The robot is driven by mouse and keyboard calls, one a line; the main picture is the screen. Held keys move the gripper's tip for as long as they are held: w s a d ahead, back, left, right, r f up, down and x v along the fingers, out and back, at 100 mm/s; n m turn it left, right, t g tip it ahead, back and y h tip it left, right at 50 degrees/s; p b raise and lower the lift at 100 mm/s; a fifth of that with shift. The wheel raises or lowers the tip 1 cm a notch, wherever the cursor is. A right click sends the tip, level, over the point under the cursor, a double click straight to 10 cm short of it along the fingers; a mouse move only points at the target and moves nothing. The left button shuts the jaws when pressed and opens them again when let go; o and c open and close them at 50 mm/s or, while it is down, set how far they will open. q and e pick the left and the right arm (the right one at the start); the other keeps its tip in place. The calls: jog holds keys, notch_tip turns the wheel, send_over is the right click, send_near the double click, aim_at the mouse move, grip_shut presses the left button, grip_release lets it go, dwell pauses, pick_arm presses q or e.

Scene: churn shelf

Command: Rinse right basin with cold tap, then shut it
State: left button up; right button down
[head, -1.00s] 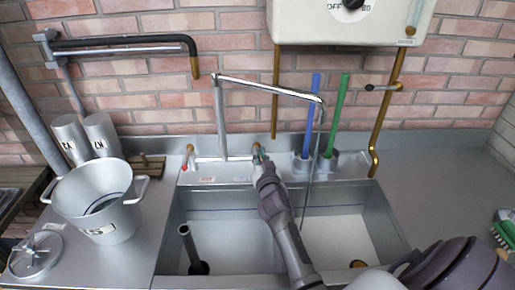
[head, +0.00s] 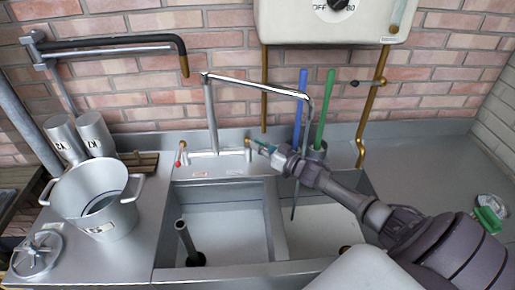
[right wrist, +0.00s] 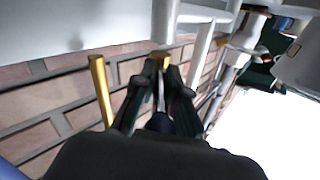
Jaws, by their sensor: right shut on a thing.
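The cold tap (head: 248,143) is the right-hand valve on the sink's back ledge, with a brass end. My right gripper (head: 262,147) is shut on it, with my arm reaching in from the right. In the right wrist view the fingers (right wrist: 160,75) close at a brass piece. The swivel spout (head: 255,85) points right. A thin grey line (head: 299,180) drops from its end into the right basin (head: 318,228); I cannot tell whether it is water or pipe. My left gripper is not in view.
The left basin (head: 225,225) holds an upright standpipe (head: 187,240). The red-marked tap (head: 181,155) is at left. Blue (head: 300,105) and green (head: 325,110) handles stand behind the right basin. A steel pot (head: 100,212) stands left and a green brush (head: 488,222) lies right.

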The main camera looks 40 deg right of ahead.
jog(key=shift+d+r, duration=0.1)
jog(key=shift+r, duration=0.05)
dwell(0.3)
jog(key=c, duration=1.2)
grip_release()
jog(key=shift+w+y, duration=0.1)
jog(key=shift+y, duration=0.2)
jog(key=v, duration=1.2)
